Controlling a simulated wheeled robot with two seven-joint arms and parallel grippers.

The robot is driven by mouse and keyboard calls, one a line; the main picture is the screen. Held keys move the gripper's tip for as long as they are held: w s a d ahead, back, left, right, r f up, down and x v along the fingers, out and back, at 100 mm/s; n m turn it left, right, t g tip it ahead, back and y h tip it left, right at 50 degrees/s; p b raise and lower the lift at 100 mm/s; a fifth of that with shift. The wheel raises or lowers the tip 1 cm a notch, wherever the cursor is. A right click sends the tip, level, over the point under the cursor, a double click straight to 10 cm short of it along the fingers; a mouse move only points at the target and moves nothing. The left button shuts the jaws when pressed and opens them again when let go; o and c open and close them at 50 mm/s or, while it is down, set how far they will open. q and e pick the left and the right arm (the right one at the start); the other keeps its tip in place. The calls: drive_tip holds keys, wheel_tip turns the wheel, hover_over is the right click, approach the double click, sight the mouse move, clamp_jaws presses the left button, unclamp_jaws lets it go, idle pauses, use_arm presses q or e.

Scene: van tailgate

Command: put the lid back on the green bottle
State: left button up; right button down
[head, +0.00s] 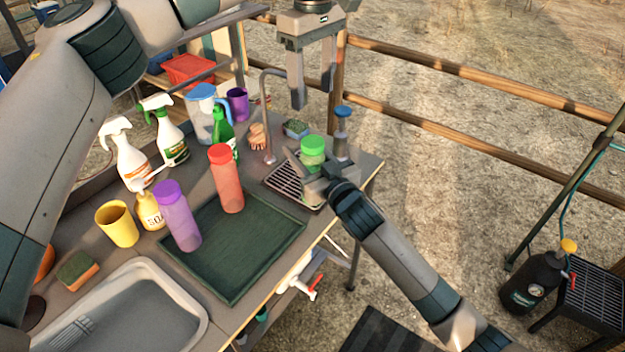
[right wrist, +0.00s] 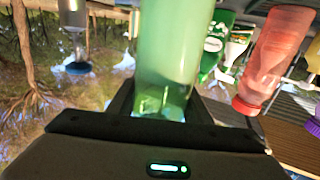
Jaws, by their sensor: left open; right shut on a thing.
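A green top shows above the fingers; I cannot tell whether this is the lid or the bare bottle top. My left gripper (head: 311,95) is open and empty, pointing down above and behind the bottle.
A blue-topped bottle (head: 342,130) stands close behind my right gripper. A basin (head: 190,300) is at front left.

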drive_tip(key=c, duration=0.8)
unclamp_jaws()
drive_tip(key=shift+c, duration=0.2)
drive_tip(key=shift+s, duration=0.1)
drive_tip(key=shift+s+d+f, duration=0.1)
drive_tip(key=shift+s+d, duration=0.25)
drive_tip(key=shift+s, duration=0.1)
drive_tip(key=b+v, duration=0.3)
drive_tip(key=v, duration=1.3)
drive_tip(key=shift+s+d, duration=0.1)
drive_tip(key=shift+s, duration=0.05)
